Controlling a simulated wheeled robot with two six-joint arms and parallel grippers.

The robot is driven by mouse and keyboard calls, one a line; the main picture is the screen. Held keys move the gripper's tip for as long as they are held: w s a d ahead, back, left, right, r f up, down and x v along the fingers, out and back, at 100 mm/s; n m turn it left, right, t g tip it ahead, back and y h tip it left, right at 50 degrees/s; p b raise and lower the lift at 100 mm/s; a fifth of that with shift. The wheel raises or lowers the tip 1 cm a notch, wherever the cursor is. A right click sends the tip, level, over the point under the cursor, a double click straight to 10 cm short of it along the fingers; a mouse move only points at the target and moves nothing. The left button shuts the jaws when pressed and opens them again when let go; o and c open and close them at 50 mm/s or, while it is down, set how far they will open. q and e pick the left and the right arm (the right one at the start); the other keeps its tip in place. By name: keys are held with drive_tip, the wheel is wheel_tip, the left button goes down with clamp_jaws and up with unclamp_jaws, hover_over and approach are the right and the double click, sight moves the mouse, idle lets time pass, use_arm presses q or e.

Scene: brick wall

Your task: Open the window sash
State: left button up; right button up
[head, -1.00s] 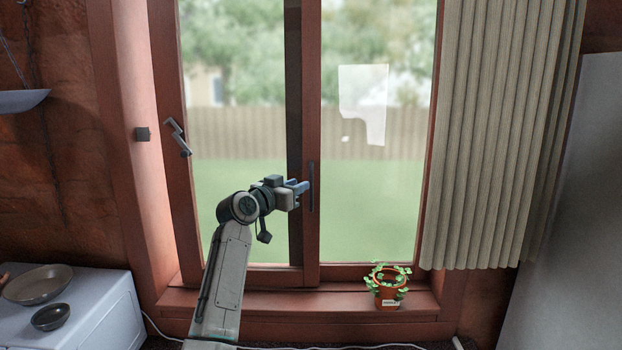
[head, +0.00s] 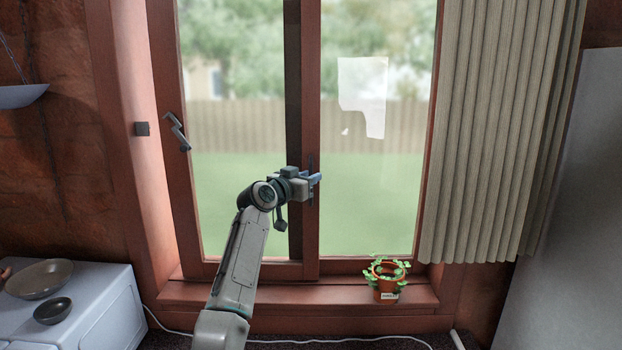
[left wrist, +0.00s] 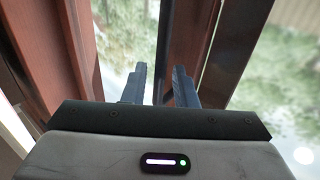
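The window has a red-brown frame with a left pane and a right sash (head: 313,60). A slim dark upright handle (head: 311,201) is on the right sash's left stile. My left gripper (head: 316,179) is at this handle, its blue-grey fingertips overlapping it in the head view and hiding its middle. In the left wrist view the two fingers (left wrist: 160,85) stand apart with a gap between them. Dark upright strips show beyond them, and I cannot tell whether the handle lies between the fingers or whether they touch it. My right gripper is not in view.
A crank-like handle (head: 177,132) is on the left stile. A potted plant (head: 386,290) stands on the sill's right part. A curtain (head: 495,130) hangs at the right. A white appliance with pans (head: 85,310) is at lower left. The sill's middle is clear.

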use_arm(q)
drive_tip(key=shift+w+d, duration=0.4)
drive_tip(key=shift+w, duration=0.2)
clamp_jaws()
